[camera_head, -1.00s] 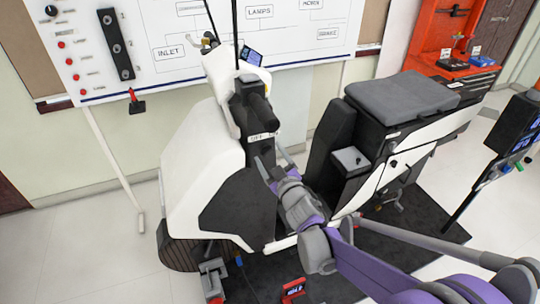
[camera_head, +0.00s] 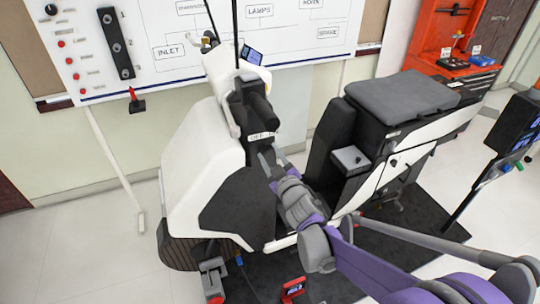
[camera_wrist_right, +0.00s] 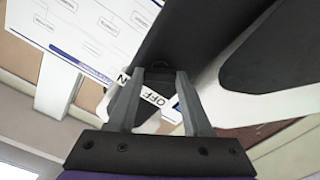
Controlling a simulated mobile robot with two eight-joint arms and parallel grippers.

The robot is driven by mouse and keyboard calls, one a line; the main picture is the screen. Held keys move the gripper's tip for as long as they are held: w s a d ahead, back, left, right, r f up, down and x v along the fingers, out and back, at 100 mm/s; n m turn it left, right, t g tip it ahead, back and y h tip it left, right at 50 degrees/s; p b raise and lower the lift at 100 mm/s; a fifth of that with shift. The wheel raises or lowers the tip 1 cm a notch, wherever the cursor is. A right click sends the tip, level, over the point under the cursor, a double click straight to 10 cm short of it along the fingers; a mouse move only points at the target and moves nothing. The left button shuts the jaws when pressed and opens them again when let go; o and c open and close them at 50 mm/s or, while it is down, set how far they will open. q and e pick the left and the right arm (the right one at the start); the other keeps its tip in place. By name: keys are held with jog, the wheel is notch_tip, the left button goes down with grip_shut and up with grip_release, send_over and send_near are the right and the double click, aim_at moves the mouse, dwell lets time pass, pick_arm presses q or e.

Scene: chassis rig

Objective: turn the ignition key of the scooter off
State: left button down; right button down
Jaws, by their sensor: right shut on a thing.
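The white and black scooter (camera_head: 205,165) stands upright on a dark mat. My right gripper (camera_head: 269,153) reaches its black inner front panel, just below a small white label (camera_head: 262,136). In the right wrist view, the gripper's fingers (camera_wrist_right: 158,72) are closed on a small dark piece at the panel, which I take to be the ignition key (camera_wrist_right: 161,63). A white label reading OFF (camera_wrist_right: 153,96) shows between the fingers, and part of another label ends in N (camera_wrist_right: 124,74). The key's exact angle is hard to make out. My left gripper is not in view.
The scooter's seat (camera_head: 403,95) and a grey box (camera_head: 350,160) are right of my right gripper. A whiteboard (camera_head: 200,50) stands behind. A red tool cabinet (camera_head: 440,40) is at the back right. A dark stand (camera_head: 515,125) is at the right edge.

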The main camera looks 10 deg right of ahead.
jog(key=n, duration=0.5)
jog(key=shift+n, duration=0.4)
jog(key=n+p, duration=0.1)
jog(key=n, duration=0.4)
jog(key=shift+n, duration=0.3)
dwell(0.3)
jog(key=shift+c, duration=1.6)
grip_release()
jog(key=shift+s, duration=0.15)
jog(key=s+d, duration=0.2)
jog(key=s, duration=0.8)
jog(key=shift+s+b, duration=0.2)
jog(key=shift+b, duration=0.25)
